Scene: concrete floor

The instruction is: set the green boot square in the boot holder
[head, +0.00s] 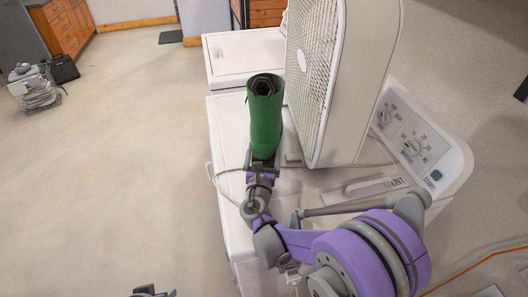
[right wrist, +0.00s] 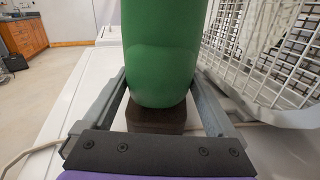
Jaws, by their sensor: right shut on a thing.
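The green boot (head: 264,120) stands roughly upright on top of a white dryer, with its dark opening facing up. In the right wrist view the boot (right wrist: 160,50) fills the middle, between the fingers. My right gripper (head: 262,160) is shut on its lower part; the fingers also show in the wrist view (right wrist: 161,85). A dark brown block (right wrist: 157,116) shows directly under the boot; I cannot tell whether it is the boot holder or part of the boot. My left gripper (head: 152,293) is barely in view at the bottom edge, its opening unclear.
A white box fan (head: 318,70) stands close to the boot's right. The dryer's control panel (head: 415,140) is at the right. A cable (head: 222,178) runs over the dryer top. Another white appliance (head: 245,55) stands behind.

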